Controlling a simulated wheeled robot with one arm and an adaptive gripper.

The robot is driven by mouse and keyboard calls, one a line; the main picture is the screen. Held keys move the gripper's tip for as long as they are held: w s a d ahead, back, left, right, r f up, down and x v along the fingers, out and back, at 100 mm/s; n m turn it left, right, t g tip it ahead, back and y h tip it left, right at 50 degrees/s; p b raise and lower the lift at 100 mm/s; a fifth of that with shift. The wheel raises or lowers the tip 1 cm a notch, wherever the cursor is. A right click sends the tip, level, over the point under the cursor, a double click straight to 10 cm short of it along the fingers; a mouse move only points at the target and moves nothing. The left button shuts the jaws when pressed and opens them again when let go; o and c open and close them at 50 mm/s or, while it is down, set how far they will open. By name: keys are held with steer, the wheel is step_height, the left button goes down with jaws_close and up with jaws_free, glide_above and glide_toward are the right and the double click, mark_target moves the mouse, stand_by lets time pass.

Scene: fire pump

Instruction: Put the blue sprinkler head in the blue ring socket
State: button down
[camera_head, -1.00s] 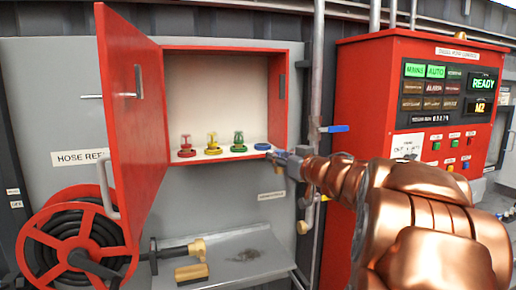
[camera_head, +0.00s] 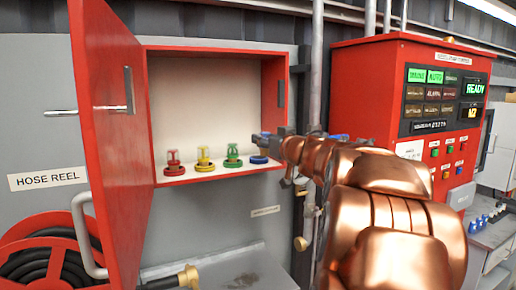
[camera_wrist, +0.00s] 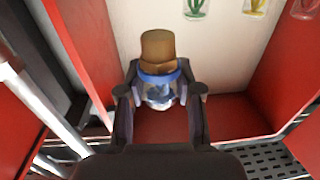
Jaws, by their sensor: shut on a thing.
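The blue ring socket (camera_head: 258,159) is at the right end of the row on the cabinet shelf in the head view. My gripper (camera_head: 268,141) is at the right side of the cabinet opening, just above the socket and apart from it. In the wrist view, my gripper (camera_wrist: 160,100) is shut on the blue sprinkler head (camera_wrist: 160,76), which has a tan, blunt end pointing away from the palm. The fingers press it from both sides. In the wrist view I cannot make out the blue ring; the held head may hide it.
Red (camera_head: 174,164), yellow (camera_head: 205,160) and green (camera_head: 233,156) sprinkler heads stand in their rings on the shelf. The red cabinet door (camera_head: 110,120) stands open at left. A grey vertical pipe and the red control panel (camera_head: 350,80) are at right.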

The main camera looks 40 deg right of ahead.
steer(key=w+d, duration=0.3)
steer(key=w, duration=0.2)
steer(key=w+d+f+p, duration=0.1)
steer(key=w+d, duration=0.1)
steer(key=w, duration=0.1)
steer(key=shift+d, duration=0.3)
steer(key=shift+w+d+f, duration=0.1)
steer(key=shift+w+d, duration=0.2)
steer(key=shift+w, duration=0.1)
steer(key=shift+f+b, duration=0.3)
steer(key=shift+f, duration=1.4)
steer(key=shift+f, duration=0.15)
steer(key=c, duration=0.8)
jaws_free()
steer(key=shift+o, duration=0.2)
steer(key=shift+s, duration=0.15)
steer(key=b+v, duration=0.1)
steer(key=v, duration=1)
steer(key=shift+s, duration=0.4)
